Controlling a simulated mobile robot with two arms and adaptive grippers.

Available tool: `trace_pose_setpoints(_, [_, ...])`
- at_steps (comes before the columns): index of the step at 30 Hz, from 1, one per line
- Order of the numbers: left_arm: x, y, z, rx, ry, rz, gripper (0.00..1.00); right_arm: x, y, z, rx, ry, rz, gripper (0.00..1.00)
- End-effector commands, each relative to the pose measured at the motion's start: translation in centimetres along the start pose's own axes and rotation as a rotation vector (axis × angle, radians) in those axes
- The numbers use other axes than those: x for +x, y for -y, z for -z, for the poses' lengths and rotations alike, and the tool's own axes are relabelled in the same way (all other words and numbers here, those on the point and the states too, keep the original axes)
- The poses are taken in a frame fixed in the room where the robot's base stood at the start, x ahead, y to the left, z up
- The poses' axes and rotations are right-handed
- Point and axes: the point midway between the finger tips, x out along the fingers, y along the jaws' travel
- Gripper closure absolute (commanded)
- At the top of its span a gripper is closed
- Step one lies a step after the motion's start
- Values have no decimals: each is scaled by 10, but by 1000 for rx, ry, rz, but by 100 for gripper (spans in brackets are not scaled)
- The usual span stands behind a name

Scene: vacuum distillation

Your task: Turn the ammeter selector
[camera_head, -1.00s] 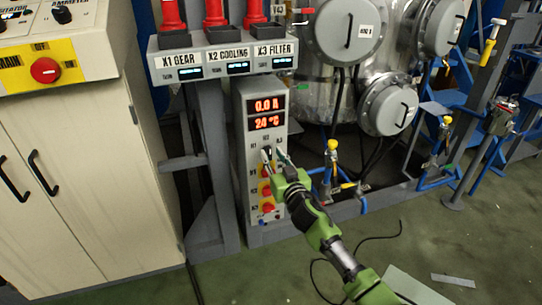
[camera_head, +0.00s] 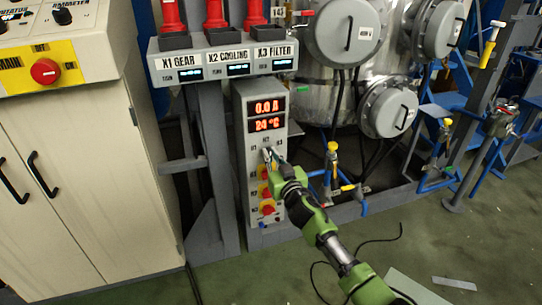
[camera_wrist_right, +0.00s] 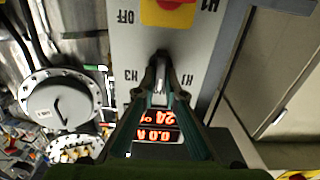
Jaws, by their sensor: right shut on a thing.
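The ammeter selector (camera_wrist_right: 162,62) is a dark knob on the grey control panel (camera_head: 240,130), with marks H1, H2 and H3 around it in the head view. My right gripper (camera_head: 270,157) reaches the panel from the lower right and is shut on the selector. In the right wrist view, the two fingers of my right gripper (camera_wrist_right: 161,90) come together on the knob, and the panel appears upside down. The red display (camera_head: 267,115) above reads 0.0 A and 24 °C. My left gripper is not in view.
Red and yellow switches (camera_head: 267,210) sit below the selector on the same panel. A shelf with X1, X2 and X3 labels (camera_head: 237,69) is above. Metal vessels (camera_head: 345,35) and blue pipework stand to the right, a cabinet (camera_head: 85,180) to the left. Open floor lies at lower right.

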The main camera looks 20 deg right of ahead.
Motion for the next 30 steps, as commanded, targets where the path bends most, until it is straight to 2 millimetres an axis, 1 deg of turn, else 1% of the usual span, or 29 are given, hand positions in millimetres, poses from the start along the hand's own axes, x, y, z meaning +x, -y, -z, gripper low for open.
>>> trace_pose_setpoints(8, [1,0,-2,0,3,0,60,0,2,0,-134,0,0,100])
trace_pose_setpoints(15, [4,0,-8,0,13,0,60,0,4,-1,-343,1,0,100])
trace_pose_setpoints(24, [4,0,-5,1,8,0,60,0,7,-3,-603,1,1,100])
trace_pose_setpoints(30, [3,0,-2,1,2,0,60,0,8,-4,-736,1,1,100])
